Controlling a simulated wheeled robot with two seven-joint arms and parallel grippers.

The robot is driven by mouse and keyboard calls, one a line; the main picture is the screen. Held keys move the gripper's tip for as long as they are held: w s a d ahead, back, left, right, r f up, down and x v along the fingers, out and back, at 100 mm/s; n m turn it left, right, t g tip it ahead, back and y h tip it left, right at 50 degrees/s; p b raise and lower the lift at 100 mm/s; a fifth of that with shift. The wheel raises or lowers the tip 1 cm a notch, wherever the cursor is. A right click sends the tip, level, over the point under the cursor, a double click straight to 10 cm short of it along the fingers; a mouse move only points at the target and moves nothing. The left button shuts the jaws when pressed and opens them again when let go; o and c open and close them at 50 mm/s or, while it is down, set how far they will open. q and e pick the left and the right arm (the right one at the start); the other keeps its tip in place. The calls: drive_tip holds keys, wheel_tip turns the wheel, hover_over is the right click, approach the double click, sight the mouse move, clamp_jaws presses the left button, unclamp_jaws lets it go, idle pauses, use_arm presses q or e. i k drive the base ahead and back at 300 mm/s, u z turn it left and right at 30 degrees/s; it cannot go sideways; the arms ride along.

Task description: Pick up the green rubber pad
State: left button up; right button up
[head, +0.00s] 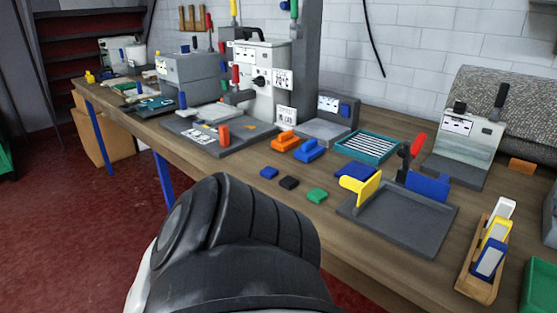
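A small green rubber pad (317,196) lies flat on the wooden workbench (345,254), near its front edge. A small black pad (289,183) and a small blue pad (269,173) lie in a row to its left. Neither of my grippers shows. A dark, ribbed link of my own arm rises from the bottom middle in front of the bench. Its end stops short of the pads in the picture, and nothing covers the green pad.
A grey tray fixture (402,217) with a yellow handle (360,184) stands right of the green pad. Orange (285,141) and blue (309,151) blocks and a teal slatted tray (367,146) lie behind. A wooden rack (480,281) stands far right. Bare wood surrounds the pads.

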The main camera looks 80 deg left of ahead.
sight(317, 196)
drive_tip(key=u, duration=2.65)
